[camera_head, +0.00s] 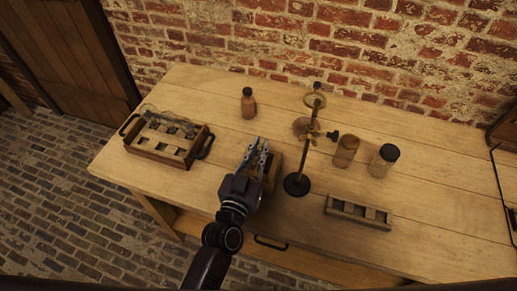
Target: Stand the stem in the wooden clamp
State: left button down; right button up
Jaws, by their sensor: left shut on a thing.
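My left gripper (257,146) reaches over the middle of the table from the front. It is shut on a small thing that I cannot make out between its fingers. A wooden block-like piece (276,170) stands right beside and partly behind the gripper, and may be the wooden clamp. Much of it is hidden by the gripper. I cannot make out the stem for certain. My right gripper is not in view.
A dark metal stand (297,185) with rings rises just right of the gripper. A wooden tray (158,154) with dark handles is at left. A brown bottle (248,106), an open jar (345,152), a black-lidded jar (383,162) and a slotted rack (358,213) stand around. The table's right part is clear.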

pick_arm(q)
jog(key=shift+s+r, duration=0.1)
jog(key=shift+s, duration=0.1)
jog(key=c, duration=2)
grip_release()
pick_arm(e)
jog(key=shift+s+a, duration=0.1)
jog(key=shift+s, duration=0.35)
